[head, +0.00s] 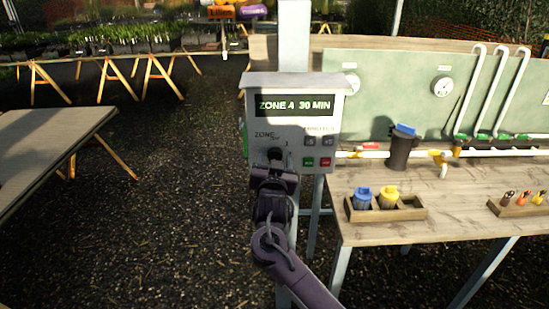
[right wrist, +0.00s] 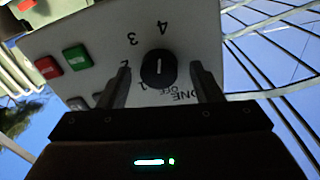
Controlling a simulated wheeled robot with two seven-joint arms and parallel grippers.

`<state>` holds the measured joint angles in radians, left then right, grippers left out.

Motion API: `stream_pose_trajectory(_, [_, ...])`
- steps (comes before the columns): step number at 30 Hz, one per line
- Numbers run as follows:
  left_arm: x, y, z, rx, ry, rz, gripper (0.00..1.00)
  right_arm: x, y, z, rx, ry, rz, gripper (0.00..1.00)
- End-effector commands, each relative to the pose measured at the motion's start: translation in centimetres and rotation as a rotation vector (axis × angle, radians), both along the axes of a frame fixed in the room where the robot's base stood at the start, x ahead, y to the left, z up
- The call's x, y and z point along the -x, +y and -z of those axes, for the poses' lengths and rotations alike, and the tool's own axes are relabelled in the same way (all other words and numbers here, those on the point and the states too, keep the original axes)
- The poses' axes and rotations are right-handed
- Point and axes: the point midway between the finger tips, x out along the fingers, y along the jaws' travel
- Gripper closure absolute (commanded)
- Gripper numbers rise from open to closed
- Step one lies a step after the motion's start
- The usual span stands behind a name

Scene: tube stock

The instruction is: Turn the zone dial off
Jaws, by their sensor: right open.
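The zone dial (right wrist: 158,68) is a round black knob with a white line, on the face of a pale control box (head: 257,110). In the right wrist view the numbers 1 to 4 and OFF are printed around it, and the line runs roughly toward the 4. The box's display (head: 295,105) reads "ZONE 4 30 MIN". My right gripper (right wrist: 161,70) is open, with one finger on each side of the dial and a gap visible at both. In the head view my right gripper (head: 275,169) hides part of the dial. My left gripper is out of view.
Green (head: 308,162) and red (head: 325,162) buttons sit right of the dial. The box is on a pale post (head: 294,40). A wooden bench (head: 400,222) on the right bears a tray with blue and yellow items. A table (head: 50,145) stands left, with open ground between.

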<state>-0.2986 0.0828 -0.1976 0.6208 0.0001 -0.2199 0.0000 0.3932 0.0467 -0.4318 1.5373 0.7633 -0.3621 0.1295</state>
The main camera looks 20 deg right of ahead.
Motion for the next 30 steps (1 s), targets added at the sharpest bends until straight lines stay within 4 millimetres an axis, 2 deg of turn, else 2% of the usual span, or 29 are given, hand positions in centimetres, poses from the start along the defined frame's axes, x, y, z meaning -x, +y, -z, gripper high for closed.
stream_pose_trajectory(8, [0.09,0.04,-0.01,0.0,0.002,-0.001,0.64,-0.2,-0.08,0.05,0.0,0.0,0.0,0.41])
stream_pose_trajectory(18, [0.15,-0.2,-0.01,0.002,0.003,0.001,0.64,-0.18,-0.07,0.06,0.001,0.001,0.0,0.85])
stream_pose_trajectory(30, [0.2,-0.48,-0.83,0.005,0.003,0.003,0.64,-0.19,-0.09,-0.08,0.076,0.024,-0.001,0.86])
